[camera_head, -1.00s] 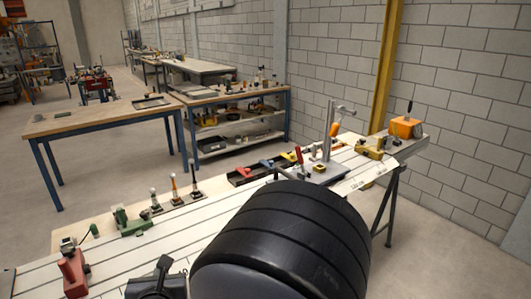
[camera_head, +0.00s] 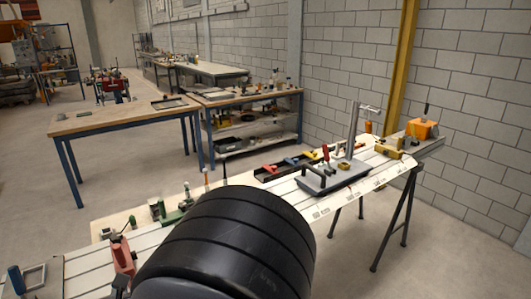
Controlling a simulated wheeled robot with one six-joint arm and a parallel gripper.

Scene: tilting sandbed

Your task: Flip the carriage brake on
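A grey carriage-like plate (camera_head: 335,182) sits on the long pale slotted bench, right of centre. It bears a tall grey post (camera_head: 353,130) with a cross arm, a black bow handle (camera_head: 312,174) and a small yellow part (camera_head: 344,165). A small upright red-handled lever (camera_head: 325,152) stands by the plate; it may be the brake, but I cannot tell which part is the brake or its setting. My large black arm link fills the lower middle and hides part of the bench. My gripper is not visible.
A red clamp-like tool (camera_head: 122,255) and a green tool (camera_head: 172,214) lie on the bench at left. A dark tray (camera_head: 275,171) with red and blue tools is behind the plate. An orange box (camera_head: 422,128) stands at the far right end. Floor right of the bench is clear.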

